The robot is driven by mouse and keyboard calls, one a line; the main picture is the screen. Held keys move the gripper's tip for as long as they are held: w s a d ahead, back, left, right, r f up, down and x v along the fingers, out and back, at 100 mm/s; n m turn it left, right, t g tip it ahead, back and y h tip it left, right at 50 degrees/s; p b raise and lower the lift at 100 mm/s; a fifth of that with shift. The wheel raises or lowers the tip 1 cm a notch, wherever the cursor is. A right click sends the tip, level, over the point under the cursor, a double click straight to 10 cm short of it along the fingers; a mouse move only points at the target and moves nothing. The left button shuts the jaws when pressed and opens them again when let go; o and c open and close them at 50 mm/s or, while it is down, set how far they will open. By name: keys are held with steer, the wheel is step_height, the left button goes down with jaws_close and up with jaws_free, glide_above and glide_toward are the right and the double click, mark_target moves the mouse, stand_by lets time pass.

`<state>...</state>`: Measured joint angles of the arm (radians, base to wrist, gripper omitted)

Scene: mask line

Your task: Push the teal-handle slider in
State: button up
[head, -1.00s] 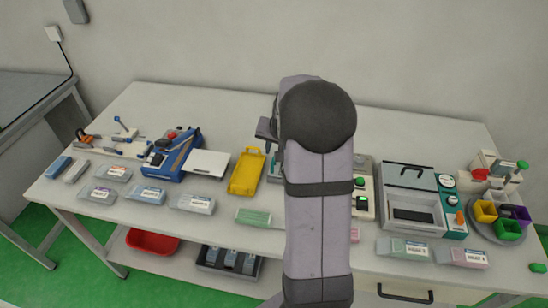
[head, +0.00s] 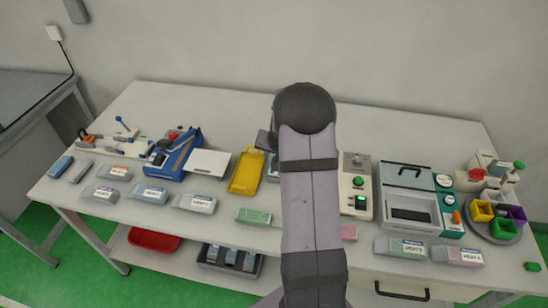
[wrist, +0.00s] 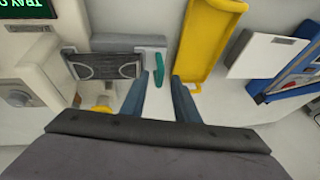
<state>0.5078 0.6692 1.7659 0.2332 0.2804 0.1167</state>
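The teal handle (wrist: 158,68) shows in the wrist view as a short upright bar at the end of a light grey block, beside a dark framed plate (wrist: 105,66). My gripper (wrist: 160,78) is open and empty, its two blue-grey fingers pointing toward the handle. The handle appears between the fingertips in the picture; I cannot tell the depth gap or whether they touch. In the head view my arm hides the handle and most of its device; only a grey-teal edge (head: 271,170) shows left of the arm.
A yellow tray (wrist: 207,42) lies close beside the handle, with a white plate (wrist: 268,55) and blue device beyond. A cream device with a green button (head: 357,182) stands right of my arm. Labelled packs line the table front.

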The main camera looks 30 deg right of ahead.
jaws_close()
steer(key=shift+s+d+f+b, duration=0.15)
steer(key=shift+s+d+b, duration=0.05)
steer(key=shift+b, duration=0.1)
steer(key=s+d+b, duration=0.4)
steer(key=shift+s+d+b, duration=0.35)
steer(key=shift+b, duration=0.05)
steer(key=shift+s+d, duration=0.2)
steer(key=shift+s, duration=0.1)
jaws_free()
steer(key=shift+s+d, duration=0.1)
